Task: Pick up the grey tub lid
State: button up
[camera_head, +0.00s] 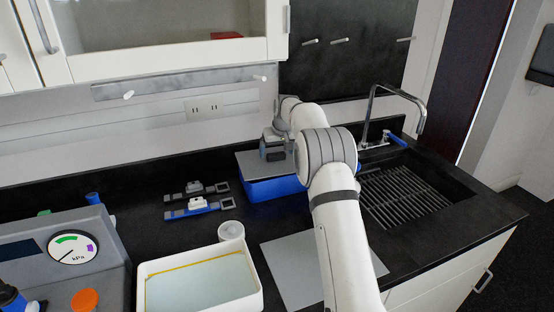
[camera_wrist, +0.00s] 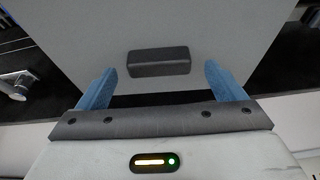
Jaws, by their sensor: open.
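The grey tub lid (camera_head: 250,164) lies flat over the blue tub (camera_head: 274,188) on the black counter, left of the sink. In the wrist view the lid (camera_wrist: 150,25) fills the upper middle, with a dark block handle (camera_wrist: 159,62) on it. My gripper (camera_head: 273,151) is over the lid, and my arm covers part of lid and tub from the right. In the wrist view my gripper (camera_wrist: 159,78) is open, its two blue fingers spread on either side of the handle. A gap shows between each finger and the handle. I cannot tell the exact height of the fingertips.
The sink with a rack (camera_head: 405,195) and a tap (camera_head: 395,95) is at the right. A white tray (camera_head: 143,285), a small white cup (camera_head: 231,231) and a grey board (camera_head: 295,265) are in front. Blue and grey clamp-like parts (camera_head: 195,208) lie left of the tub.

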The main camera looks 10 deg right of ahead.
jog(key=shift+w+f, duration=0.15)
jog(key=shift+f, duration=0.3)
jog(key=c, duration=1.1)
jog(key=shift+r, duration=0.15)
